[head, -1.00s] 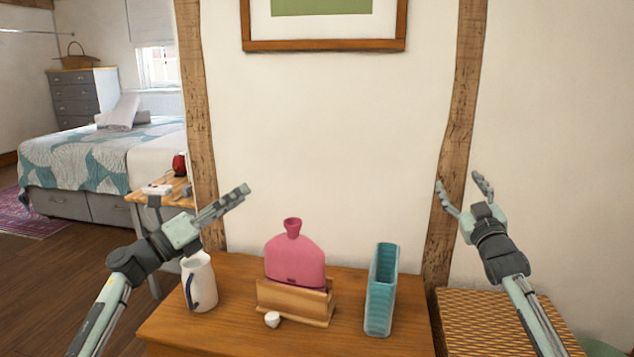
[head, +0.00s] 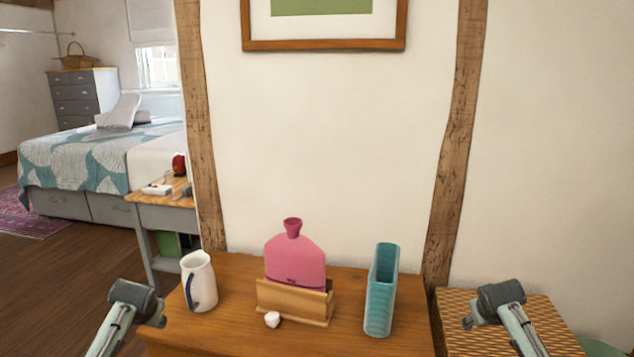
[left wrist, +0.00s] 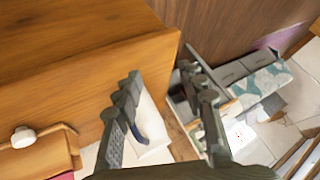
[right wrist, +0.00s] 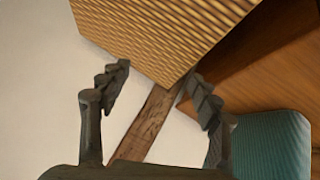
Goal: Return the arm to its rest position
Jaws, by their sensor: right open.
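My left arm is low at the left of the head view. Its gripper (left wrist: 162,82) shows in the left wrist view with its fingers apart and nothing held between them. The white jug (head: 199,283) stands upright on the wooden dresser top (head: 230,320), to the right of my left arm. My right arm is low at the right of the head view, in front of the woven-top stand. Its gripper (right wrist: 158,75) shows in the right wrist view with fingers apart and empty. In the head view the fingers of both grippers are mostly hidden.
A teal vase (head: 380,300) stands to the right. The woven-top stand (head: 550,325) is beside the dresser. A bed (head: 90,160) is far left.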

